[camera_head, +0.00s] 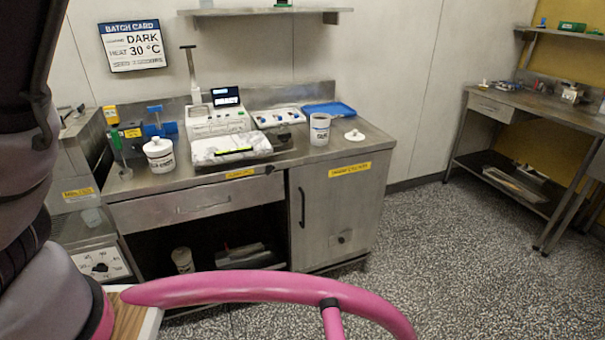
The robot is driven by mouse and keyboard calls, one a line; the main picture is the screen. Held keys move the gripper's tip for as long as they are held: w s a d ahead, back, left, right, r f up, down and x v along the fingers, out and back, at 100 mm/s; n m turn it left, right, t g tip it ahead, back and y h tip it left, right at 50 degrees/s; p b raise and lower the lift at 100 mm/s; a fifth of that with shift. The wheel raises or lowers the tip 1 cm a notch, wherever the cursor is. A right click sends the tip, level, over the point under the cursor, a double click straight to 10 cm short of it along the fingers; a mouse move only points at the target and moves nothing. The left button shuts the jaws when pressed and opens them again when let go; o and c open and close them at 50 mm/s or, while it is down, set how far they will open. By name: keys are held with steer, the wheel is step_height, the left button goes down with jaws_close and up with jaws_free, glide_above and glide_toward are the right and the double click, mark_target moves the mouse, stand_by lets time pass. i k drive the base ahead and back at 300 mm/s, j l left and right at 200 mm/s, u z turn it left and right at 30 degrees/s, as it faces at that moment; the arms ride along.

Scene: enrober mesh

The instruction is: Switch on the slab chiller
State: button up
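I cannot tell for sure which unit is the slab chiller, as the yellow labels are too blurred to read with certainty. A steel unit stands at the left with a white dial panel (100,264) low on its front and a yellow label (78,194) above it. A steel cabinet door (338,211) at the right of the bench has its own yellow label (350,171), a dark handle and a small fitting low down. My arm fills the left edge and hides part of the left unit. My gripper is not in view.
The steel bench (235,187) holds a white machine (217,120) with a small lit display, a white tub (159,155), a white cup (320,129) and a blue tray (329,109). A batch card (133,45) hangs above. Speckled floor (450,240) is clear towards the right-hand table (540,113).

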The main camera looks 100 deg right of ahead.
mark_target(270, 169)
steer(key=z, duration=3.2)
steer(key=i+l+u, duration=0.1)
steer(key=i, duration=0.35)
steer(key=l, duration=0.1)
